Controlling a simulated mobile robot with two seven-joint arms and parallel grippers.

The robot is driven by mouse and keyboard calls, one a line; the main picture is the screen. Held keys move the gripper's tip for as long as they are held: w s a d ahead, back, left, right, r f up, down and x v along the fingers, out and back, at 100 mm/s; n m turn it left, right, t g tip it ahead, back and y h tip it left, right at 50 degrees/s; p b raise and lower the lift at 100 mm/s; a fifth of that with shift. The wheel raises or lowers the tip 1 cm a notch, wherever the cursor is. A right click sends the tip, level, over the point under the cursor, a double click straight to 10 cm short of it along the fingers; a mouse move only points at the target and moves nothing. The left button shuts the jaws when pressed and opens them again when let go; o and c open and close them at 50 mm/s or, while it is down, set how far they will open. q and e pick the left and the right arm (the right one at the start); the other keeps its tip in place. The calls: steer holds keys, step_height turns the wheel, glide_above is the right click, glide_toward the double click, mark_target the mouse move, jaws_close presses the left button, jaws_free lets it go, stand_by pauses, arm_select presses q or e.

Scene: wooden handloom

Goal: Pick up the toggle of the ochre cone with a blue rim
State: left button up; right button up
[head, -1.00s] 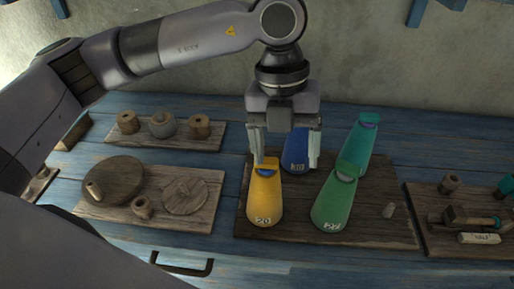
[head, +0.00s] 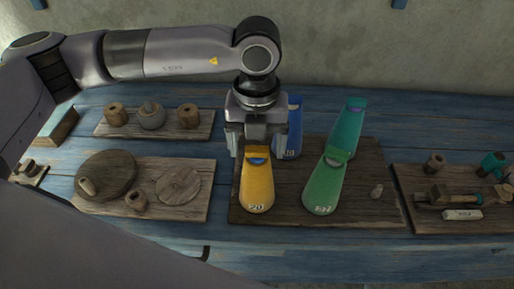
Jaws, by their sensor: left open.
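The ochre cone with a blue rim (head: 257,190) stands on a dark wooden board (head: 292,208), with a "20" near its bottom edge. Its toggle (head: 257,151) is the ochre piece at the top, above the blue rim. My left gripper (head: 257,148) points down at the top of the cone. It is open, with one finger to the left and one to the right of the toggle in the picture. I cannot tell whether the fingers are level with the toggle or behind it. My right gripper is not in view.
A green cone (head: 325,185) and a teal cone (head: 348,125) stand to the right. A small peg (head: 377,191) is on the board. Boards with wooden parts and tools lie on both sides.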

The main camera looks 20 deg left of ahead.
arm_select(q)
steer(key=c, duration=1.1)
steer(key=shift+r, duration=0.1)
